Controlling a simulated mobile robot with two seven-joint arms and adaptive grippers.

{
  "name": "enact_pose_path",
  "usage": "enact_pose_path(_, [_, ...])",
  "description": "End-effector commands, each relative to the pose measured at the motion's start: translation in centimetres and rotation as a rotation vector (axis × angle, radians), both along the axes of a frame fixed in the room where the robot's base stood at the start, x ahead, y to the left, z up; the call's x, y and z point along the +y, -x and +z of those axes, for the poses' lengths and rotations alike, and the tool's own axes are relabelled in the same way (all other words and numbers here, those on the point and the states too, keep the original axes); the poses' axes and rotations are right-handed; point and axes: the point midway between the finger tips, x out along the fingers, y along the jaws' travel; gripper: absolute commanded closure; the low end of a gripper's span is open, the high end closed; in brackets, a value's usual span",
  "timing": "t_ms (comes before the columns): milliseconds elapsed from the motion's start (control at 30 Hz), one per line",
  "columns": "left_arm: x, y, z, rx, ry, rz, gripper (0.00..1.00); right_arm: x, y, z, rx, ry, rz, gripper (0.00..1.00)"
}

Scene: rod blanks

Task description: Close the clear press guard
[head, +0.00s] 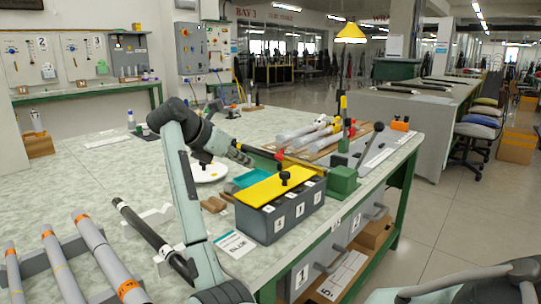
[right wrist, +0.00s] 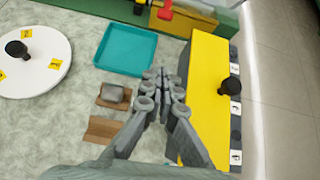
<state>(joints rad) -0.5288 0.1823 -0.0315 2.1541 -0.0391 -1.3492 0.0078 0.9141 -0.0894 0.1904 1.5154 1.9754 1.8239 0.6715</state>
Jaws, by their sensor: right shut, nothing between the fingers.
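My right gripper (head: 243,157) is shut and empty. It hangs over the bench beside the yellow-topped box. In the right wrist view, its fingertips (right wrist: 163,80) are between the teal tray and the yellow lid. A green press-like block (head: 343,180) with a black-knobbed lever (head: 369,143) stands at the box's far right end. A red piece (head: 280,155) shows beyond the gripper, and a red handle (right wrist: 166,10) shows at the top of the wrist view. I cannot clearly make out the clear guard or its position. My left gripper is not in view.
The grey box with a yellow lid (right wrist: 207,85) and black knob is close right of the gripper. A teal tray (right wrist: 125,50), brown blocks (right wrist: 112,97) and a white disc (right wrist: 35,65) lie left. Grey rods (head: 108,262) rest at the bench's near left.

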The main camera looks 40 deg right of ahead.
Motion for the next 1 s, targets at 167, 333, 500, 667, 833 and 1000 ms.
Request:
enact_pose_path(167, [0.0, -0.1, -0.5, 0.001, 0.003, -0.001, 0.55, -2.4, -0.1, -1.7, 0.005, 0.004, -0.005, 1.00])
enact_pose_path(333, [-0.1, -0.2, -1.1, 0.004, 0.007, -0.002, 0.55, -5.4, -0.3, -4.0, 0.007, 0.005, -0.004, 1.00])
enact_pose_path(500, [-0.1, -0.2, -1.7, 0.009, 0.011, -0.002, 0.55, -8.1, -0.6, -5.6, 0.002, 0.005, -0.004, 1.00])
enact_pose_path(667, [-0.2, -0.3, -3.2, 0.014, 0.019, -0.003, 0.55, -9.8, -1.0, -3.8, 0.001, 0.005, -0.002, 1.00])
enact_pose_path(833, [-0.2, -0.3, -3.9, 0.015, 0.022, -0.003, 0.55, -10.5, -1.2, -3.3, 0.002, 0.003, -0.001, 1.00])
enact_pose_path(1000, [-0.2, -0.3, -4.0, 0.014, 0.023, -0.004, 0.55, -10.6, -1.2, -3.3, 0.002, 0.003, -0.001, 1.00])
